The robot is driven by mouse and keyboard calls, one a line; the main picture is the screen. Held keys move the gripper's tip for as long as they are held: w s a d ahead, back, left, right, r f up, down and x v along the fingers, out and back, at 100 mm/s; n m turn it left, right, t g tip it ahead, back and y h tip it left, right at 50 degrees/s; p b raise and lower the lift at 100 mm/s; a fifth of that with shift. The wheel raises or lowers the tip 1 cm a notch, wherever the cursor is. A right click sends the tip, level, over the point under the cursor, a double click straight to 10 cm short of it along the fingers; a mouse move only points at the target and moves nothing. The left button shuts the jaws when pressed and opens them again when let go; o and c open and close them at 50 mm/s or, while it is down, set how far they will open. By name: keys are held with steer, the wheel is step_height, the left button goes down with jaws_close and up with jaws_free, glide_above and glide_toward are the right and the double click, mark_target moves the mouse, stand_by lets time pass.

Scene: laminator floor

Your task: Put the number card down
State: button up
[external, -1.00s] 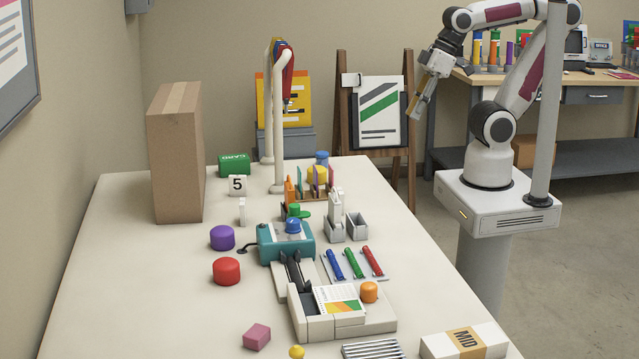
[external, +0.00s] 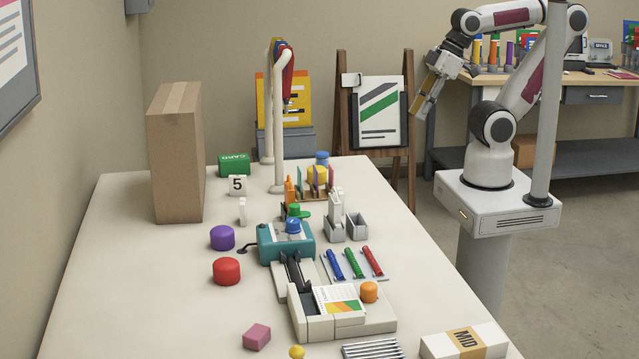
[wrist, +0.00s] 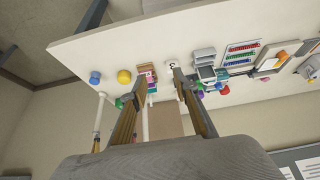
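A white number card with a black 5 (external: 237,185) stands upright on the far part of the table, in front of the green box. I cannot pick it out for sure in the wrist view. My gripper (external: 421,113) is in the air to the right of the table, well away from the card. In the wrist view its two fingers (wrist: 159,73) are apart, with nothing held between them. A white piece with a dark mark (wrist: 172,66) shows on the table beyond the fingertips.
A tall brown box (external: 176,155) stands left of the card, and a green box (external: 234,164) behind it. A white lamp post (external: 278,130) rises to its right. A small white block (external: 242,211) is in front. The table's left front is mostly clear.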

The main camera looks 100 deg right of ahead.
steer(key=f+g, duration=0.1)
steer(key=f, duration=0.1)
steer(key=m+g+y, duration=0.4)
steer(key=m+y, duration=0.1)
steer(key=m, duration=1.4)
glide_toward(340, 191)
steer(key=x, duration=0.2)
steer(key=shift+w+a+f, duration=0.1)
steer(key=shift+a+f, duration=0.1)
steer(key=shift+f, duration=0.1)
steer(key=shift+h, duration=0.3)
steer(key=shift+x, duration=1.3)
steer(key=shift+x, duration=2.65)
steer(key=shift+r, duration=0.1)
